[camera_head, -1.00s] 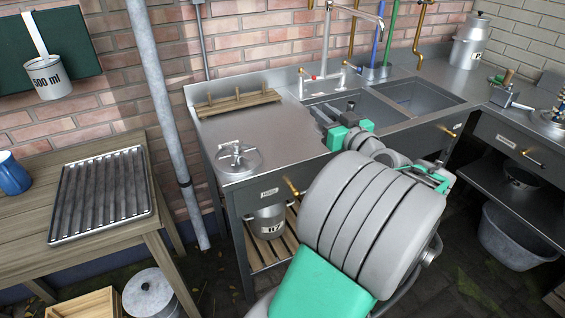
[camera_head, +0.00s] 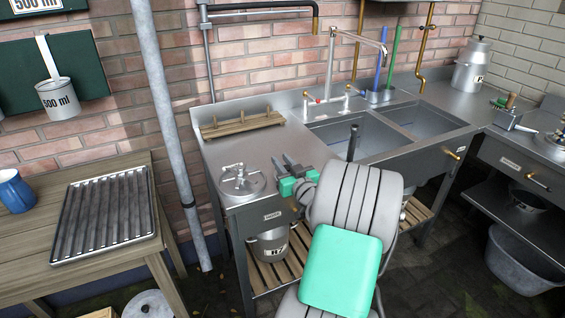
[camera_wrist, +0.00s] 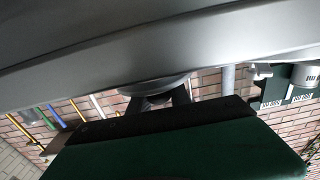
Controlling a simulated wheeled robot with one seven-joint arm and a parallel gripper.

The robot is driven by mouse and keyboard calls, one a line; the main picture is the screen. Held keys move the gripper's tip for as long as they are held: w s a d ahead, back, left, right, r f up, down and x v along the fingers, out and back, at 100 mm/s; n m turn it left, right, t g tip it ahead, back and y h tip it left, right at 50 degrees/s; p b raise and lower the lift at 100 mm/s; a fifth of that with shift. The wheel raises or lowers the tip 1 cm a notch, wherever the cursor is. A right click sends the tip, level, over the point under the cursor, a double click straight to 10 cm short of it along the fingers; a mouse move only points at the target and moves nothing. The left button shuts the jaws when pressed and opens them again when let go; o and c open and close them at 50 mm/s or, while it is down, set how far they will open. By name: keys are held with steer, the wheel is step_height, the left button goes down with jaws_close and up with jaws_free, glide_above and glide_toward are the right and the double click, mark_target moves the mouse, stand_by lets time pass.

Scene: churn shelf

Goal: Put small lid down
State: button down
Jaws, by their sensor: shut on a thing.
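My gripper (camera_head: 284,166) is low over the left part of the steel counter, its dark fingers pointing to the back left. In the wrist view, a rounded grey piece, which I take to be the small lid (camera_wrist: 155,82), shows at the dark fingers (camera_wrist: 167,99), and my gripper is shut on it. A round metal lid with a handle (camera_head: 241,184) sits on the counter's front left corner, just left of my gripper.
A wooden rack (camera_head: 242,123) stands at the counter's back edge. Sink basins (camera_head: 358,134) lie to the right. A grey pipe (camera_head: 167,125) rises left of the counter. A wooden table holds a ribbed metal tray (camera_head: 103,217) and a blue mug (camera_head: 14,191). Bare counter (camera_head: 229,151) lies behind the handled lid.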

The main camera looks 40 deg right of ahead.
steer(key=shift+r, duration=0.15)
steer(key=c, duration=1.2)
jaws_free()
